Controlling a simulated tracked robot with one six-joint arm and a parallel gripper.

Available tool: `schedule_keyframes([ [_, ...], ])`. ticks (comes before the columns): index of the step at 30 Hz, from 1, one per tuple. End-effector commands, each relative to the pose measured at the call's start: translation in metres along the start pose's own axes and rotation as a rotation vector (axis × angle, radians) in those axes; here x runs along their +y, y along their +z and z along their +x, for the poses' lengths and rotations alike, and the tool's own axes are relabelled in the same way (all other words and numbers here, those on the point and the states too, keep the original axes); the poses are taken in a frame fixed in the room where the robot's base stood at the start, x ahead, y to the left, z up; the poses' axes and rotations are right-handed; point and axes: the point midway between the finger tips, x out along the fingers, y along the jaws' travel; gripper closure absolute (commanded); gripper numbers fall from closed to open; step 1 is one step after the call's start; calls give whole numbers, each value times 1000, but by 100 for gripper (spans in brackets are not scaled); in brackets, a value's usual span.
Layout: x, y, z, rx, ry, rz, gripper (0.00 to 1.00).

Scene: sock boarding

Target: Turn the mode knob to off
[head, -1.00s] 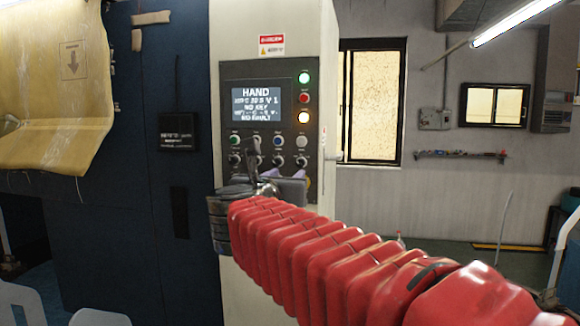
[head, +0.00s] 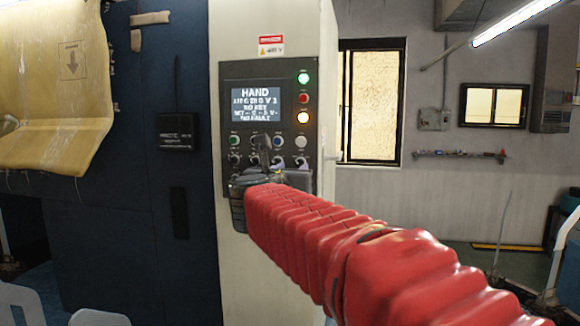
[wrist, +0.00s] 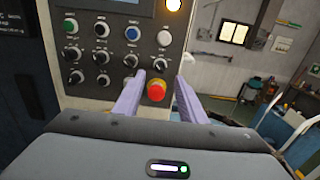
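The control panel (head: 228,100) is on the front of a pale machine column, with a lit screen (head: 256,104) headed HAND. In the wrist view, black knobs with pale markings sit in two rows below the buttons, among them an upper-row knob (wrist: 100,57) and a lower-row knob (wrist: 103,79). Their labels are too small to read, so I cannot tell which is the mode knob. My gripper (wrist: 160,76) is open, its two lilac fingers apart at the panel's lower right. A red stop button (wrist: 157,90) shows between them. My arm hides the lower panel in the head view.
Green (wrist: 71,24), blue (wrist: 133,34) and white (wrist: 164,38) buttons sit above the knobs. An amber lamp (head: 303,117) glows beside the screen. A dark blue cabinet (head: 110,230) stands left of the column. Open floor lies to the right.

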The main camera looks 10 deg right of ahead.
Motion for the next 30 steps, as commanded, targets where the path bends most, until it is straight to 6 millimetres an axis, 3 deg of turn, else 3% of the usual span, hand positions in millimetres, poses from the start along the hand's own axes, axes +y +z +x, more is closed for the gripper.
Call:
schedule_keyframes([
  [9,-1,-1,45,1,-2,0,63],
  [15,-1,0,65,0,-2,0,63],
  [27,-1,0,70,0,-1,0,63],
  [30,-1,0,70,0,-1,0,69],
])
